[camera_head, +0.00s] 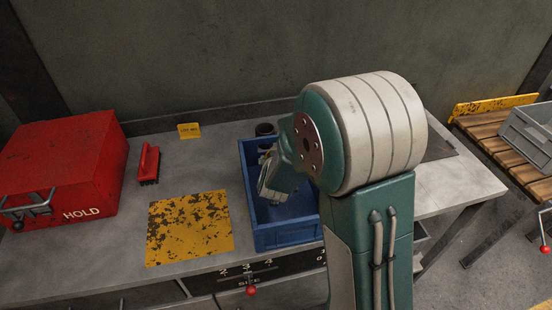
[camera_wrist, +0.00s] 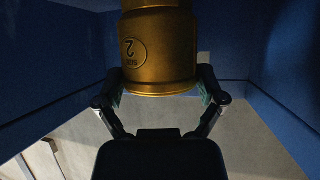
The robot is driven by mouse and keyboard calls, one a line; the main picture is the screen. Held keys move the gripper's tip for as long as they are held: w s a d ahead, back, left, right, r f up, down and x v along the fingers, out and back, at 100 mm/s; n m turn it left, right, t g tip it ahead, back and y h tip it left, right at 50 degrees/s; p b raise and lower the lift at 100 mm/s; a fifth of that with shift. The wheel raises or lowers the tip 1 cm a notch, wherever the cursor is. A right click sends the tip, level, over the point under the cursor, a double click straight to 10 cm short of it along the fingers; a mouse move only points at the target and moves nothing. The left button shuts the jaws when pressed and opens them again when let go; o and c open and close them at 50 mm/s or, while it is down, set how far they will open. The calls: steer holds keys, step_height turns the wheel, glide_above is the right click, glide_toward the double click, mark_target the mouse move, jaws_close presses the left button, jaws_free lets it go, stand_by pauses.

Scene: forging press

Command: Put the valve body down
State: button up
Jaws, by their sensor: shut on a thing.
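The valve body (camera_wrist: 160,55) is a brass-coloured cylinder with a stepped rim and an upside-down "SIZE 2" mark in the wrist view. My gripper (camera_wrist: 161,88) is shut on it, one finger on each side. Blue walls surround it there, so it is within the blue bin (camera_wrist: 285,45). In the head view, the bin (camera_head: 287,234) stands on the grey bench, and my wrist reaches down into it. My arm hides the bin's right part, and the valve body cannot be made out there. Whether it touches the bin's floor cannot be told.
A yellow worn mat (camera_head: 190,228) lies left of the bin on the bench (camera_head: 100,262). Further left are a red-handled brush (camera_head: 149,164) and a red HOLD box (camera_head: 70,165). A small yellow sign (camera_head: 189,131) stands behind. A grey crate (camera_head: 530,130) sits far right.

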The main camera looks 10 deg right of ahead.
steer(key=shift+a, duration=0.1)
steer(key=o, duration=1)
steer(key=shift+f, duration=0.1)
steer(key=shift+s+r, duration=0.2)
steer(key=shift+r, duration=0.05)
steer(key=v, duration=0.7)
